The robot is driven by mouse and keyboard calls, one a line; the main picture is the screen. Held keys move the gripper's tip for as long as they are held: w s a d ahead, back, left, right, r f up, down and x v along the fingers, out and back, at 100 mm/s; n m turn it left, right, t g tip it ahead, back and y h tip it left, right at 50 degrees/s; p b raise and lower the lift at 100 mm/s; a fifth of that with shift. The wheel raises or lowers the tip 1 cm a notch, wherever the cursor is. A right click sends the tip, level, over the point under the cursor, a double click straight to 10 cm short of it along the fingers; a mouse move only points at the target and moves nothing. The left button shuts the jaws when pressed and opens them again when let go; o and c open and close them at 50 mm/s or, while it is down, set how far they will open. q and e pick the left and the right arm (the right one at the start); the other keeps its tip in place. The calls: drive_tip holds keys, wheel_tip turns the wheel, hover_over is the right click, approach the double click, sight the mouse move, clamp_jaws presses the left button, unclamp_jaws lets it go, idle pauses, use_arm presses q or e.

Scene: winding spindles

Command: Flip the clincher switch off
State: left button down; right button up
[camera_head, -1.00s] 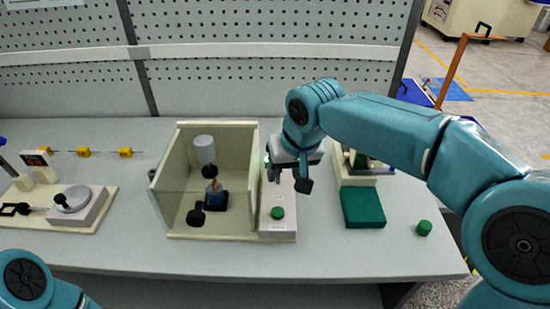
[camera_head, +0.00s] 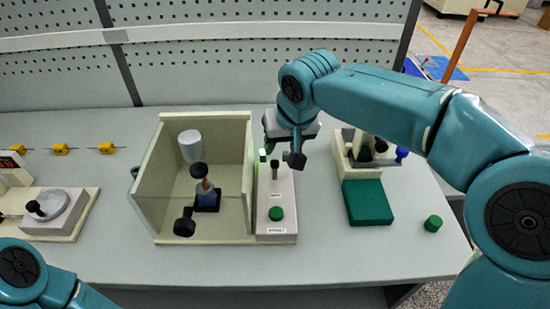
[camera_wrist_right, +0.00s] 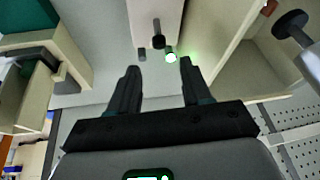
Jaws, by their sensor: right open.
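The control panel (camera_head: 277,228) is a pale box fixed along the right side of an open-topped cream enclosure. A black toggle switch (camera_head: 275,171) stands on it below a lit green lamp (camera_head: 262,155); the label is too small to read. A round green button (camera_head: 276,213) sits nearer the front. My right gripper (camera_head: 282,153) is over the back end of the panel, open and empty. In the right wrist view, the switch (camera_wrist_right: 157,38) and glowing lamp (camera_wrist_right: 171,57) show beyond the spread fingers, apart from them. Only a link of my left arm shows; its gripper is out of view.
The cream enclosure (camera_head: 165,185) holds a white cylinder and a dark spindle. A unit with a green block (camera_head: 367,202) stands right of the panel, with a loose green cylinder (camera_head: 433,223) beside it. A round turntable (camera_head: 55,205) is at left. The table front is clear.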

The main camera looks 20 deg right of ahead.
sight(275, 162)
drive_tip(key=x, duration=0.7)
drive_tip(key=shift+w+f, duration=0.1)
drive_tip(key=shift+f, duration=0.3)
drive_tip(key=shift+w+f, duration=0.1)
drive_tip(key=shift+f, duration=0.15)
use_arm(q)
drive_tip(key=shift+s, duration=0.35)
